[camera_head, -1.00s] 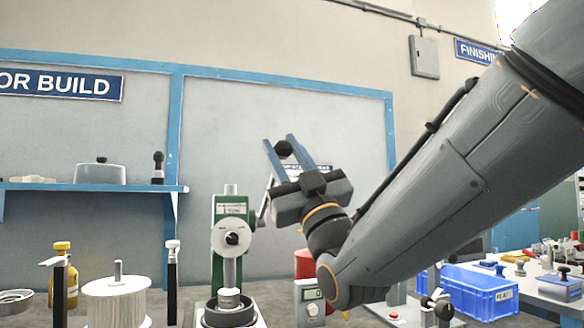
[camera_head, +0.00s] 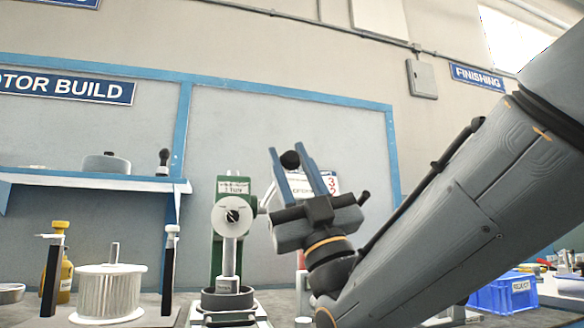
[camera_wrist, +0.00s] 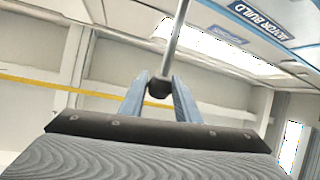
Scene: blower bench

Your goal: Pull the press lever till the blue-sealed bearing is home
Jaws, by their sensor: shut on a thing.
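The green arbor press (camera_head: 226,250) stands on the bench left of centre in the head view. Its round hub (camera_head: 232,216) faces me, and its steel ram points down at a cup-like holder (camera_head: 228,300) on the press base. The lever is a thin rod ending in a black knob (camera_head: 290,160), up and right of the hub. My gripper (camera_head: 286,149) is shut on the knob. The wrist view shows the knob (camera_wrist: 159,88) between the blue fingers and the rod leading upward. A pale part (camera_head: 228,284) sits under the ram; I cannot make out a blue seal.
A white ribbed cylinder (camera_head: 110,292) stands between two black posts at the left. A yellow bottle (camera_head: 65,280) is behind it. A shelf (camera_head: 100,181) hangs on the back wall. A blue bin (camera_head: 505,295) stands at the right, beyond my arm.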

